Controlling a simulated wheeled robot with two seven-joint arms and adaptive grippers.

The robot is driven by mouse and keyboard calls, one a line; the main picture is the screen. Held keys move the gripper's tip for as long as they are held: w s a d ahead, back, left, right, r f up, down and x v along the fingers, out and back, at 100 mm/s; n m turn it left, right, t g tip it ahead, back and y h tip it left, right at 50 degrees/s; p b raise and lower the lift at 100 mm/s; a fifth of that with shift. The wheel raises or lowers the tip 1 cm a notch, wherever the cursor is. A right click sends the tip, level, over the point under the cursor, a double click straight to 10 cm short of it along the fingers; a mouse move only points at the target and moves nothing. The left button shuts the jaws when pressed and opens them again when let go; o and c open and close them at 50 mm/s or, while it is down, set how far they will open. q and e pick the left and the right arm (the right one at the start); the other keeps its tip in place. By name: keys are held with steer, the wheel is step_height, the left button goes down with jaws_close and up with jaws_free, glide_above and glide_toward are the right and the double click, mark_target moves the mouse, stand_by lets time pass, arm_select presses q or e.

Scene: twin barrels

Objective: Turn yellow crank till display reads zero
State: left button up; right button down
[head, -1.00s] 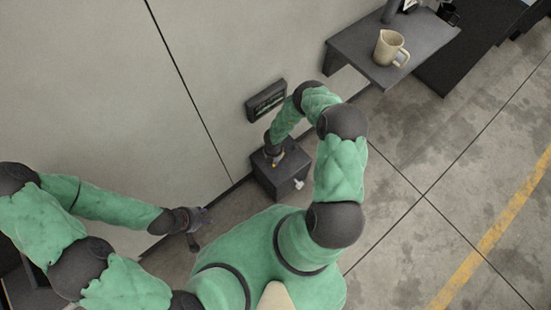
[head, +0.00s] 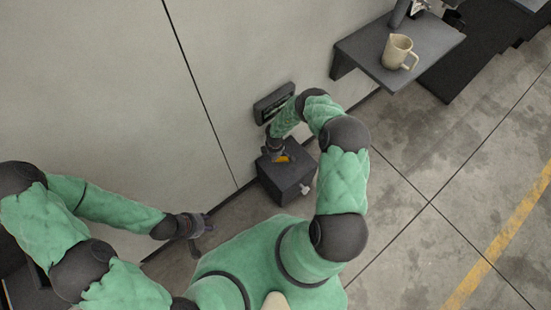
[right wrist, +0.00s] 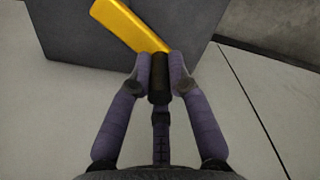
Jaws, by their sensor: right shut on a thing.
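The yellow crank (head: 284,159) is on top of a dark box (head: 288,183) that stands by the wall. In the right wrist view the crank arm (right wrist: 125,22) slants from upper left to my fingers. My right gripper (right wrist: 160,72) is shut on the crank's dark upright handle (right wrist: 159,88), one finger on each side. In the head view my right gripper (head: 276,152) partly hides the crank. The dark display (head: 272,103) is on the wall behind the box; its reading is too small to tell. My left gripper (head: 202,236) is open and empty, away from the box.
A dark wall shelf (head: 362,60) at upper right bears a beige pitcher (head: 398,52). A small light knob (head: 306,188) sticks out of the box's side. The concrete floor (head: 420,150) at right is clear.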

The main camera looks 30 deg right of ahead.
steer(key=shift+w+d+m, duration=0.15)
steer(key=shift+w+m, duration=0.05)
steer(key=shift+m, duration=0.3)
steer(key=c, duration=1.2)
jaws_free()
steer(key=shift+o, duration=0.2)
step_height(320, 180, up, 12)
